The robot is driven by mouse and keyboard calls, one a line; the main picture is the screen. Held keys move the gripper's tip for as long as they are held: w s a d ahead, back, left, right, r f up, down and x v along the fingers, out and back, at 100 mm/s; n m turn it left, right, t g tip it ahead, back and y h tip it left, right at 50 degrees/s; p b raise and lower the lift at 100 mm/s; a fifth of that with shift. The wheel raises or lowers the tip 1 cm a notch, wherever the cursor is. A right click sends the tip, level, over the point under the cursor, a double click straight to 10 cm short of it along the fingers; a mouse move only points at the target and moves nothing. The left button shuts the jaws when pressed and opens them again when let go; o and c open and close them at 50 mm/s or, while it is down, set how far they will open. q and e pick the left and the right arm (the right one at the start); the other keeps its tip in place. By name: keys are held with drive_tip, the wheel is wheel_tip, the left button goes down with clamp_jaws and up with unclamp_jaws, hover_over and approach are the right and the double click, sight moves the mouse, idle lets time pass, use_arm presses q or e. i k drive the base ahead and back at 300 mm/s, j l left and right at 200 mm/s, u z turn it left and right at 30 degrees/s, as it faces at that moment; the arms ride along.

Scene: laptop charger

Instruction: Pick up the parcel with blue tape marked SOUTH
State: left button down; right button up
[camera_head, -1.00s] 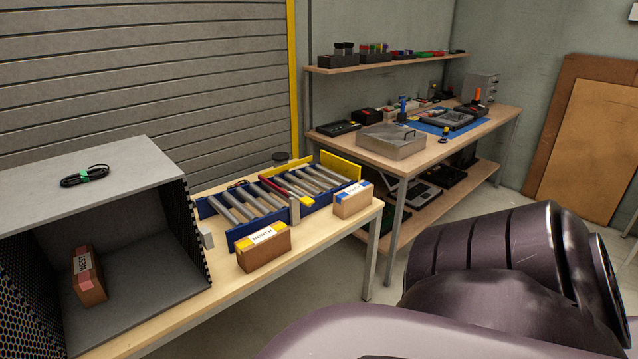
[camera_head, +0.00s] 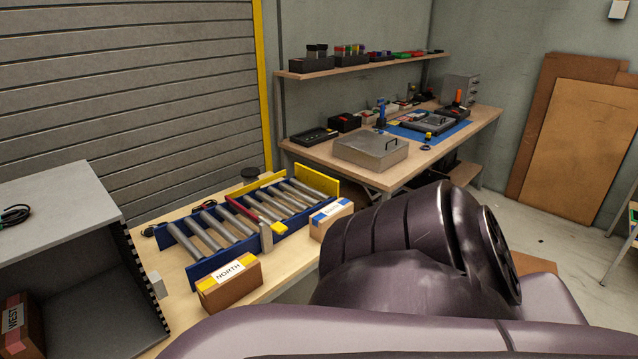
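The parcel with blue tape (camera_head: 331,217) is a small brown box at the right end of the near wooden table (camera_head: 181,270). It stands beside the roller conveyor, and its label is too small to read. My arm hides part of the table near it. A brown parcel with yellow tape marked NORTH (camera_head: 229,283) stands in front of the conveyor. A brown parcel with red tape marked WEST (camera_head: 20,328) is inside the grey box at the lower left. My purple arm fills the lower right, but neither gripper shows.
The roller conveyor (camera_head: 228,227) has blue sides, yellow end plates and a red bar. The grey open-fronted box (camera_head: 72,231) stands left of it, with a black cable (camera_head: 14,215) on top. A workbench (camera_head: 322,156) with a metal case is behind. Bare floor shows at right.

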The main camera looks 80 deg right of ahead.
sight(320, 221)
drive_tip(key=l+z, duration=0.2)
drive_tip(key=z, duration=0.25)
drive_tip(key=i+l+z, duration=0.1)
drive_tip(key=z, duration=0.4)
drive_tip(key=i+l+z, duration=0.1)
drive_tip(key=l+z, duration=0.2)
drive_tip(key=z, duration=0.15)
drive_tip(key=i+l+z, duration=0.15)
drive_tip(key=z, duration=0.35)
drive_tip(key=i+j, duration=0.3)
drive_tip(key=i, duration=0.15)
